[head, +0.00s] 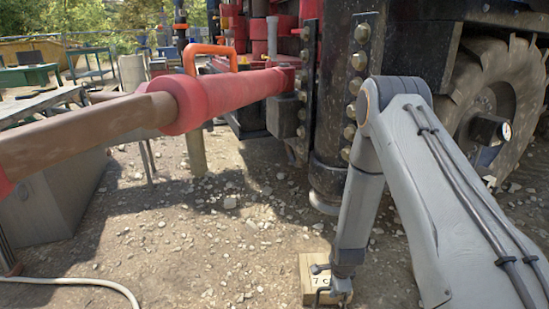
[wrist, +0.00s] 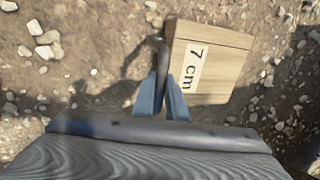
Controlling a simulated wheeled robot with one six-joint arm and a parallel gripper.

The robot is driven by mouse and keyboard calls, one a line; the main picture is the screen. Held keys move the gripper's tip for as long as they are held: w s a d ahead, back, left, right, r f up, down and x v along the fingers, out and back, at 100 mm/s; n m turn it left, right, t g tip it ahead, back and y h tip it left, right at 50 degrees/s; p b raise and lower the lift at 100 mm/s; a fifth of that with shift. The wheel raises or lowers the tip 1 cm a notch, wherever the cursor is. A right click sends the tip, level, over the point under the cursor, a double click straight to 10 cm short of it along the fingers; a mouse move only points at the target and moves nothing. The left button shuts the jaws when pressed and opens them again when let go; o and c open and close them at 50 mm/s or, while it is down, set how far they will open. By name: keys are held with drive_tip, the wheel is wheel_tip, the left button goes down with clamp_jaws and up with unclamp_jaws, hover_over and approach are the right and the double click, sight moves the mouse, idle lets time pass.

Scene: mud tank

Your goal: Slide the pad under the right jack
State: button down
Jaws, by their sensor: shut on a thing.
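The pad is a pale wooden block (head: 308,272) marked 7 cm, low in the middle of the head view. It also shows at the top of the wrist view (wrist: 223,52), with a dark bent metal handle (wrist: 161,58) at its left side. My gripper (wrist: 164,98) is shut on this handle; its tip also shows in the head view (head: 335,287). The pad appears to be flat at ground level. The jack is a thick dark column (head: 331,175) with a pale round foot, standing beyond the pad and apart from it. The jack is not in the wrist view.
A large muddy wheel (head: 500,100) stands at the right. A red and brown pipe (head: 190,103) crosses the left side above the ground. A grey box (head: 55,195) and a white hose (head: 85,284) are at the left. Stony ground between is mostly clear.

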drive_tip(key=shift+w, duration=0.1)
drive_tip(key=c, duration=1.7)
unclamp_jaws()
drive_tip(key=shift+o, duration=0.9)
drive_tip(key=shift+s, duration=0.2)
drive_tip(key=shift+o, duration=1.2)
drive_tip(key=shift+w, duration=0.1)
drive_tip(key=p+v, duration=0.9)
drive_tip(key=v, duration=0.1)
